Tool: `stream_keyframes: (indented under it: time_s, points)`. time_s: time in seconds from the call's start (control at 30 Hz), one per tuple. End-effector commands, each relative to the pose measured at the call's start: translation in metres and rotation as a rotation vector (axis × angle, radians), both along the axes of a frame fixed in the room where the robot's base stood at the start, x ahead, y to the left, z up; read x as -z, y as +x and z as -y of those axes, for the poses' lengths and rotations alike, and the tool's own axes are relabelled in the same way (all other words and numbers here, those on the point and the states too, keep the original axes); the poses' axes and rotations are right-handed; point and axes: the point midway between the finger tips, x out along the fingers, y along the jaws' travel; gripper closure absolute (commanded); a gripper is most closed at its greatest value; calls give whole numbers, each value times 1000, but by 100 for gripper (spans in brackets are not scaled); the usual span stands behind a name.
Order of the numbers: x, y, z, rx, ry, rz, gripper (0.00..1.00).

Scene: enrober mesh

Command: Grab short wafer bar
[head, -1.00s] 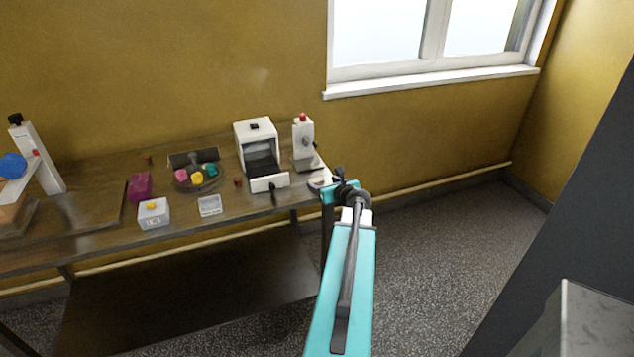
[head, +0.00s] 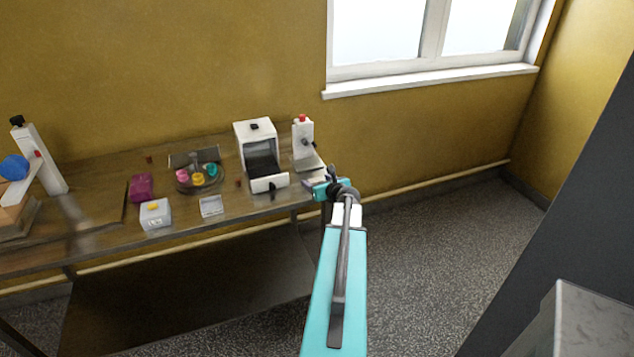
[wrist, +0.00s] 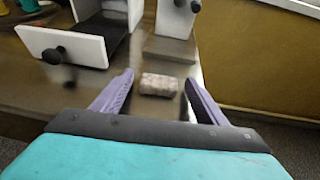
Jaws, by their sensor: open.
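In the wrist view a short, pale brownish bar (wrist: 158,84), which looks like the short wafer bar, lies on the table near its right end. My gripper (wrist: 158,88) is open, with one purple finger on each side of the bar and gaps between them and it. I cannot tell how high the fingers are above the table. In the head view my gripper (head: 316,184) is at the table's right end, small and partly hidden by my own arm. The bar cannot be made out there.
A white machine with a dark bed and front flap (head: 263,185) stands left of my gripper. A white post device with a red top (head: 302,140) stands behind it. A round tray with coloured pieces (head: 198,188) and a white box (head: 155,220) lie further left.

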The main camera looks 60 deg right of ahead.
Motion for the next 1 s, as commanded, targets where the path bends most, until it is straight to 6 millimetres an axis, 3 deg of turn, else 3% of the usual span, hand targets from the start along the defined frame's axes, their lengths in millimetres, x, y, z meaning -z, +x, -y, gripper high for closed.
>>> stream_keyframes:
  time_s: [0.27,0.47,1.0]
  points:
    - [0,0,0,-1,0,0,35]
    - [0,1,0,-1,0,0,69]
    - [-7,2,-1,-4,-1,0,69]
